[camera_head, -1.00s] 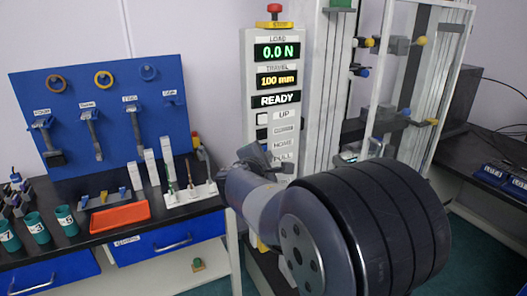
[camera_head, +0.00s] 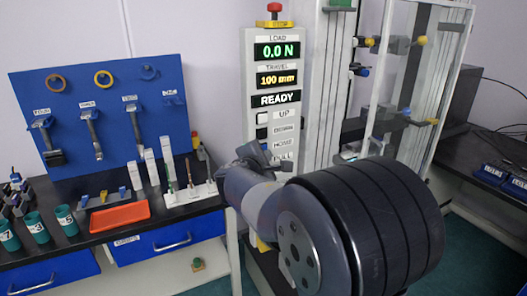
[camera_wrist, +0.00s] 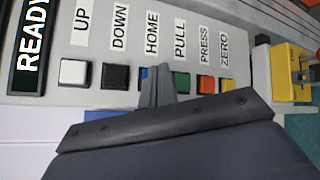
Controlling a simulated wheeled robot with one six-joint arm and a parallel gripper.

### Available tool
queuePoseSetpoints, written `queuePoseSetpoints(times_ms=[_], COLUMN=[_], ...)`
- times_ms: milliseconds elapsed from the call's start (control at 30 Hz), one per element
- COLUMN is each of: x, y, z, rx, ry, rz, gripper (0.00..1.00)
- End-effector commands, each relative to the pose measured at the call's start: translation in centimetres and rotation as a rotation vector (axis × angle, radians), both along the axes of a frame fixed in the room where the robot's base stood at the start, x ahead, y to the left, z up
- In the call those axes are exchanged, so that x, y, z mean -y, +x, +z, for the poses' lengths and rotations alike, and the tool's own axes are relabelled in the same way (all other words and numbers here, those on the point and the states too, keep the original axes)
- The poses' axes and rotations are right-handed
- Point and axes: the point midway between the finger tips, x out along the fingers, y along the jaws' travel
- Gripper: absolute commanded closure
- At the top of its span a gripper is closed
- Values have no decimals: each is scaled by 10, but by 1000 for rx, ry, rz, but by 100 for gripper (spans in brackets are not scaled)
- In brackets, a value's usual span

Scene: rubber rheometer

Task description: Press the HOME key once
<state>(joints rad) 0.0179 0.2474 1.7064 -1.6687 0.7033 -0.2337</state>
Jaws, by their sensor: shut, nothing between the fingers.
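The HOME key is blue (camera_wrist: 144,73) and sits under the HOME label (camera_wrist: 152,34) in the wrist view. Only its left part shows; my fingers cover the rest. My gripper (camera_wrist: 157,72) is shut and empty, its tips in front of the panel between the HOME and PULL keys. I cannot tell whether the tips touch the panel or a key. In the head view my gripper (camera_head: 262,152) is at the control panel (camera_head: 257,97), hiding the lower keys. The READY display (camera_head: 276,99) is lit, with 0.0 N and 100 mm above it.
The black DOWN key (camera_wrist: 115,77) and white UP key (camera_wrist: 73,72) lie left of HOME; the green PULL key (camera_wrist: 182,83), red PRESS key (camera_wrist: 207,84) and yellow ZERO key (camera_wrist: 228,86) lie right. A red stop button (camera_head: 274,8) tops the panel. A bench with tools stands left.

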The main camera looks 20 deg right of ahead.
Motion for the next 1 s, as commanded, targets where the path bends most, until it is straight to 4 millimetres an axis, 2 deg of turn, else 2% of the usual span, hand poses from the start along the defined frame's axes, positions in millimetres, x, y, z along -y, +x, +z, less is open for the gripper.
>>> queuePoseSetpoints(times_ms=[1000], x=[-1], y=[10], z=[0], rx=[1], ry=[1], rz=[0], gripper=[100])
